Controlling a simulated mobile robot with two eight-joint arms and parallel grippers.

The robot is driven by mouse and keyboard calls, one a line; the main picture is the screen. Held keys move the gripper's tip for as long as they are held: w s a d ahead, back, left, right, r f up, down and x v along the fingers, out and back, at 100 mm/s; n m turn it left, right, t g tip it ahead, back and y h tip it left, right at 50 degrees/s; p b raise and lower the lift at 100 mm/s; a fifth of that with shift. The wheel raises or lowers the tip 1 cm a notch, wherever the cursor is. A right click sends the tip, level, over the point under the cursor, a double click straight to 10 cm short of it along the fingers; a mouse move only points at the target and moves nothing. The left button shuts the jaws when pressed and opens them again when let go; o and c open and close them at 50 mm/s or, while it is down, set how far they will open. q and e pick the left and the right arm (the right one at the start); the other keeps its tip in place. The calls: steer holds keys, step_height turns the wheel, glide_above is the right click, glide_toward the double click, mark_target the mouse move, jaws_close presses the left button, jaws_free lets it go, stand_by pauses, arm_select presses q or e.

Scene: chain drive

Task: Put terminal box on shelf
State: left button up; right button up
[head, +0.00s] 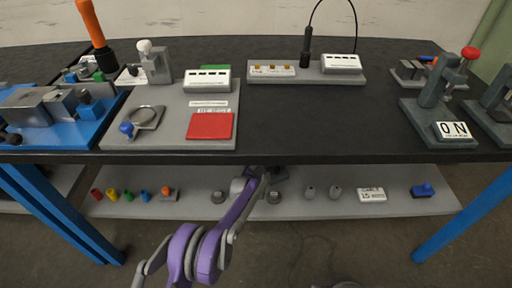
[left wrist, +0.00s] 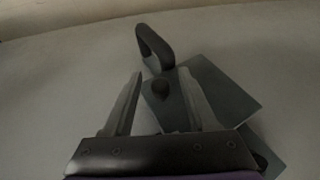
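Two white boxes with a row of dark slots sit on the table in the head view. One box (head: 208,80) is on the left grey board, and the other box (head: 341,64) is on the back grey board. I cannot tell which is the terminal box. The grey shelf (head: 300,208) runs below the tabletop. My left gripper (head: 273,174) reaches under the table's front edge, just over the shelf and partly hidden. In the left wrist view its fingers (left wrist: 160,74) are apart. A dark plate (left wrist: 225,92) with a knob and a loop handle (left wrist: 153,45) lies beyond and between them. My right gripper is not in view.
On the shelf are several small coloured pieces, grey round parts (head: 335,192), a white labelled block (head: 371,195) and a blue block (head: 423,190). The table edge (head: 320,157) overhangs the shelf. Blue legs (head: 455,212) stand at both ends. The table's middle is clear.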

arm_select(q)
steer(key=shift+r, duration=0.1)
steer(key=shift+r, duration=0.3)
steer(key=p+v, duration=0.2)
steer(key=v, duration=1)
steer(key=shift+r+p, duration=0.25)
steer(key=shift+p, duration=0.05)
